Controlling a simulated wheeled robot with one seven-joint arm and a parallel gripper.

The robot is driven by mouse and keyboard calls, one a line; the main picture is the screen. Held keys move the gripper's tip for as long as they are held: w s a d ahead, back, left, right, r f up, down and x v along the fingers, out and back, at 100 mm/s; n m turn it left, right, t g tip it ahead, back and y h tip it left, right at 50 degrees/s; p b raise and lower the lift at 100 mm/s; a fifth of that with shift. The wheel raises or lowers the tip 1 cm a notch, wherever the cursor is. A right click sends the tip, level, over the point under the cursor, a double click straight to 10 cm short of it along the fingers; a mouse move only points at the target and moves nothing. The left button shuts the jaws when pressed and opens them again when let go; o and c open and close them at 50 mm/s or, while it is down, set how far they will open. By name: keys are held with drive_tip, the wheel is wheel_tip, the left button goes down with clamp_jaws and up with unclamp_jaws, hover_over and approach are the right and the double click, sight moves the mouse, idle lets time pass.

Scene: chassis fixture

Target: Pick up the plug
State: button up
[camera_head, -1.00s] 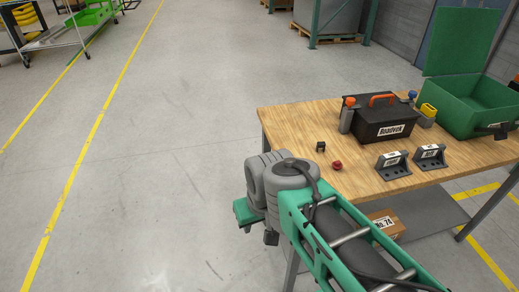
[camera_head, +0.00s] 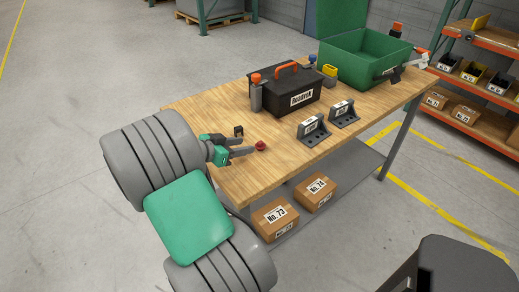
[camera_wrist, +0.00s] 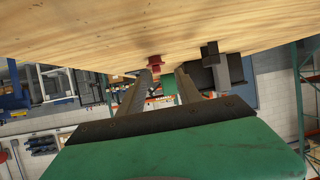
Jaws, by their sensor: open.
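A small red piece (camera_head: 260,146), which looks like the plug, stands on the wooden table near its front left edge. A small black block-like piece (camera_head: 239,130) stands to its left and farther back. My gripper (camera_head: 240,146) is open and empty, just left of the red piece, pointing toward it. In the wrist view the red piece (camera_wrist: 155,62) shows just beyond the fingertips of my gripper (camera_wrist: 163,73), nearer the left finger. The black piece (camera_wrist: 211,52) is right of the fingers there. I cannot tell whether any finger touches the red piece.
On the wooden table (camera_head: 205,108) stand a black toolbox (camera_head: 290,90) with bottles beside it, two grey angled brackets (camera_head: 313,130) and an open green crate (camera_head: 365,62). Cardboard boxes (camera_head: 275,217) sit on the lower shelf. The tabletop's back left is clear.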

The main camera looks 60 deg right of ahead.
sight(261, 142)
drive_tip(key=shift+g+h, duration=0.3)
drive_tip(key=x, duration=0.2)
drive_tip(key=p+x, duration=0.1)
drive_tip(key=x, duration=0.5)
drive_tip(key=shift+s+d+r, duration=0.2)
drive_tip(key=shift+s, duration=0.25)
drive_tip(key=shift+a, duration=0.1)
clamp_jaws()
